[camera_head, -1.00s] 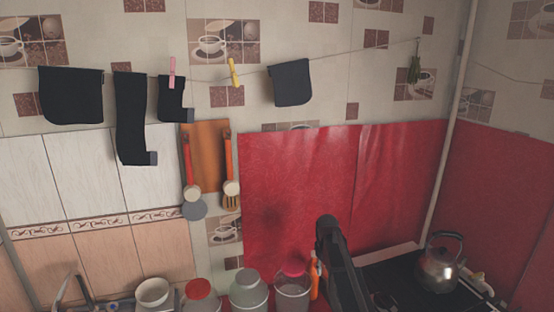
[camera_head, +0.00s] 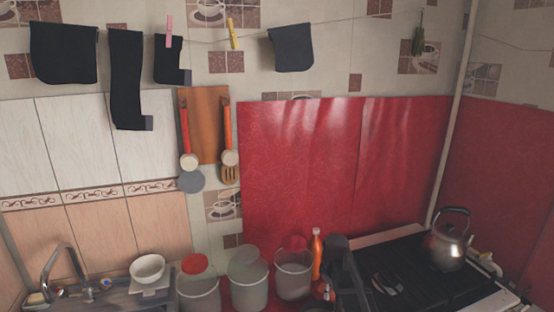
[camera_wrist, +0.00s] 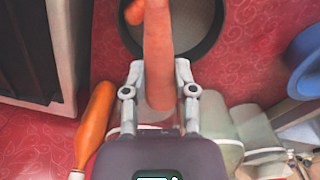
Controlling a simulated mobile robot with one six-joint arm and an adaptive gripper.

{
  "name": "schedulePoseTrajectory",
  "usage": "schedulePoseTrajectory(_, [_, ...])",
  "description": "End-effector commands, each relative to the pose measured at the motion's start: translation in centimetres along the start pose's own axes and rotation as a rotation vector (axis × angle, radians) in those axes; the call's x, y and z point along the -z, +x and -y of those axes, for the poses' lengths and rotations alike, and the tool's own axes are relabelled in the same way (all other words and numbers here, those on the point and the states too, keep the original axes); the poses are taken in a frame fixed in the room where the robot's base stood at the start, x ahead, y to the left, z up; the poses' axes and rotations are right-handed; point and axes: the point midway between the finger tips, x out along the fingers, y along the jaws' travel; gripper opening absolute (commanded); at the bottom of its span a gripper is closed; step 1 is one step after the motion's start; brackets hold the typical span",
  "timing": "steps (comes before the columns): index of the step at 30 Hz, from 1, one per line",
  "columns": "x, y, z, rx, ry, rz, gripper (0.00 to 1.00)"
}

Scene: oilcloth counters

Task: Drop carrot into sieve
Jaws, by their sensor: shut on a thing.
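My gripper (camera_wrist: 160,78) is shut on a long orange carrot (camera_wrist: 158,45), whose far end runs past the top edge of the wrist view. A round, dark-rimmed vessel with a greyish inside, which looks like the sieve (camera_wrist: 209,40), lies beyond my fingers. The carrot covers part of it in the picture; I cannot tell how high the carrot is above it. A small orange piece (camera_wrist: 133,12) shows at the left inside the vessel. In the head view the carrot and sieve cannot be made out clearly behind my dark arm.
An orange bottle (camera_wrist: 97,122) is left of my gripper; it also shows in the head view (camera_head: 316,252). A kettle (camera_head: 447,245) is on the stove at right. A blue round thing (camera_wrist: 306,65) is at right.

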Motion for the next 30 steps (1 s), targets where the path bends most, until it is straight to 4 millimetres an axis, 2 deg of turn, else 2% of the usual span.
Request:
schedulePoseTrajectory(14, [0.0,0.5,-0.1,0.000,0.002,0.000,0.00])
schedulePoseTrajectory(30, [-0.1,4.4,-0.1,0.000,0.003,0.000,0.00])
